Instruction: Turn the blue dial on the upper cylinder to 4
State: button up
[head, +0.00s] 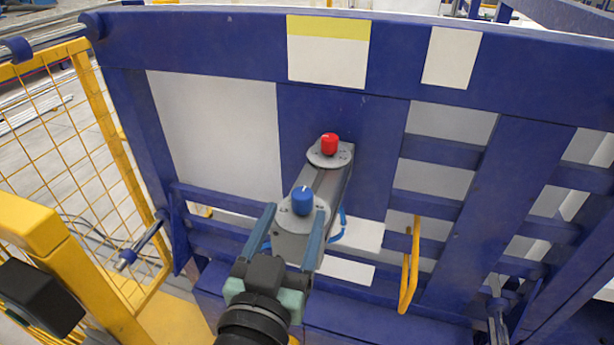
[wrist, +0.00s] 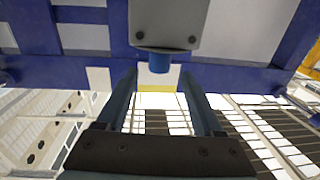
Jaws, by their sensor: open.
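The blue dial (head: 302,200) sits on a round grey plate with a white pointer line on its top. The plate's number marks are too small to read. My gripper (head: 296,209) is open, with one finger on each side of the blue dial's plate. In the wrist view the blue dial (wrist: 159,63) shows beneath a grey plate (wrist: 170,25), near the gap between the open fingertips (wrist: 158,73), with space on both sides. A red dial (head: 329,144) on a similar round plate (head: 328,160) is higher in the head view.
A large blue frame (head: 230,45) with white panels stands behind the dials. A yellow handle (head: 410,265) is at the right. A yellow mesh fence (head: 60,140) stands at the left. A blue loop (head: 338,228) sits beside the grey dial housing.

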aim_at(305, 189)
jog(key=p+x, duration=0.1)
jog(key=x, duration=0.7)
jog(key=shift+w+d, duration=0.15)
jog(key=shift+w, duration=0.2)
jog(key=shift+c, duration=0.3)
grip_shut()
